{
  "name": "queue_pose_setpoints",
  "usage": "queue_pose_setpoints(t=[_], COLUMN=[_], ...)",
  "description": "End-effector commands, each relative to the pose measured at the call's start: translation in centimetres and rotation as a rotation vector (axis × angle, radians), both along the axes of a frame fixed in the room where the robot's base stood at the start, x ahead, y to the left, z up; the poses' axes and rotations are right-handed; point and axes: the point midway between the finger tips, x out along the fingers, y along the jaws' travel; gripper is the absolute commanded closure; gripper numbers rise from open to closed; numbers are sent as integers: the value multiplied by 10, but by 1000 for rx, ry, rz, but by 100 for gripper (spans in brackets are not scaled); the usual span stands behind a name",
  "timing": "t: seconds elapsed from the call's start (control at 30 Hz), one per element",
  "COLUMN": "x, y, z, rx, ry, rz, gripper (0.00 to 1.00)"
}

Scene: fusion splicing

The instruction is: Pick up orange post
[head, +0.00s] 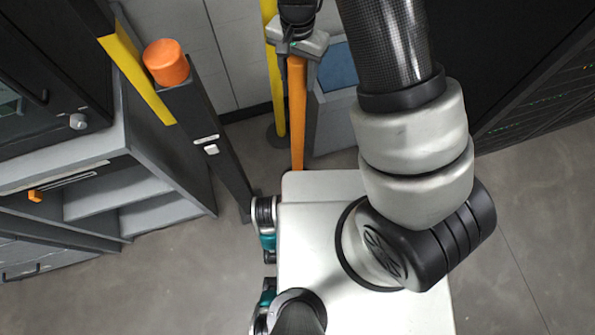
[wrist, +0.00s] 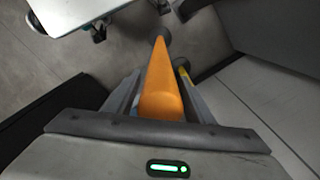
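A yellow post (head: 276,95) with a dark round foot stands just left of the orange post. A grey box with a blue top (head: 338,68) is to its right. An orange cylinder (head: 166,62) tops a dark upright by the left cabinet (head: 150,150). Dark racks stand at right.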

Motion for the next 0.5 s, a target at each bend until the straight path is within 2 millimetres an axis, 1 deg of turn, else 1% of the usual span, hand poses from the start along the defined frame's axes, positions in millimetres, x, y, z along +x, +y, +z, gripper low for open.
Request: queue_pose_setpoints(t=[0.03, 0.17, 0.2, 0.27, 0.5], x=[0, 0, 0, 0, 1], y=[0, 0, 0, 0, 0], z=[0, 0, 0, 0, 2], rx=[0, 0, 0, 0, 2], ry=[0, 0, 0, 0, -3], rz=[0, 0, 0, 0, 0], gripper=[61, 83, 90, 100, 100])
